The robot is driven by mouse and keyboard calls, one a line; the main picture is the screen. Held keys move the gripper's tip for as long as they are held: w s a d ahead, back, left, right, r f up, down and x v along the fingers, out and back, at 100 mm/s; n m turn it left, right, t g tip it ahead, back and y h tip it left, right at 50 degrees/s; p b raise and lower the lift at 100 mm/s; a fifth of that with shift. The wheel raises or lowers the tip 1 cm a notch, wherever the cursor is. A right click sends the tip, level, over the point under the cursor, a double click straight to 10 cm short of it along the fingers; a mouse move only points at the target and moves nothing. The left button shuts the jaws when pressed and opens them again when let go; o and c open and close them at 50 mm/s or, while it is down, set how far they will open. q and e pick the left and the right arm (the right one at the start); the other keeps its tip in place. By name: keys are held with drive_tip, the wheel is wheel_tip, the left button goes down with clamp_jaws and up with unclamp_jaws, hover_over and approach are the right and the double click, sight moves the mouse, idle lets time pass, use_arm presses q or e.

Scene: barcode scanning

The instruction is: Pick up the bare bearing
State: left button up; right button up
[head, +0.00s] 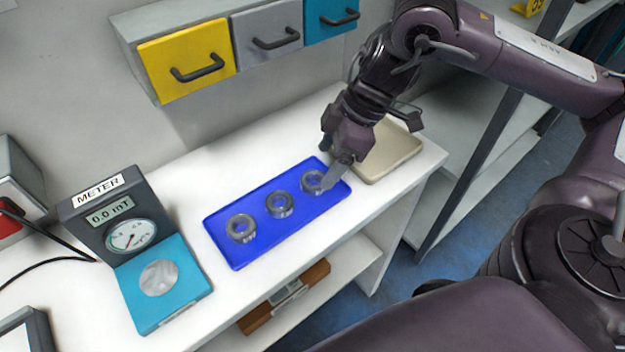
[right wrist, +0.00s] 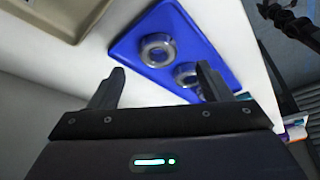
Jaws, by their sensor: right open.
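Three silvery ring-shaped bearings lie in a row on a blue tray (head: 225,252): a left one (head: 234,236), a middle one (head: 272,210) and a right one (head: 306,186). They look much alike, and I cannot tell which is the bare one. My right gripper (head: 335,176) is open and empty at the right bearing, its fingers partly overlapping that bearing in the head view. In the right wrist view a bearing (right wrist: 146,49) shows beyond the gap between the fingers of the gripper (right wrist: 160,78). A second bearing (right wrist: 183,70) is partly hidden by a finger. My left gripper is not in view.
A beige tray (head: 405,150) lies right of the blue tray, under my right forearm. A meter (head: 130,236) reading 0.0 mT stands left with a teal pad (head: 185,300). Yellow, grey and teal drawers hang above. The white table's front edge is close to the blue tray.

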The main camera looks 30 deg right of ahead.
drive_tip(key=x, duration=0.5)
drive_tip(key=shift+w+f, duration=0.15)
drive_tip(key=shift+w, duration=0.05)
drive_tip(key=c, duration=1.1)
drive_tip(key=shift+c, duration=0.2)
wheel_tip(320, 180, up, 9)
drive_tip(key=p, duration=0.1)
wheel_tip(320, 180, up, 11)
drive_tip(key=p, duration=1)
hover_over(313, 179)
drive_tip(key=shift+s+d, duration=0.25)
drive_tip(key=shift+d, duration=0.1)
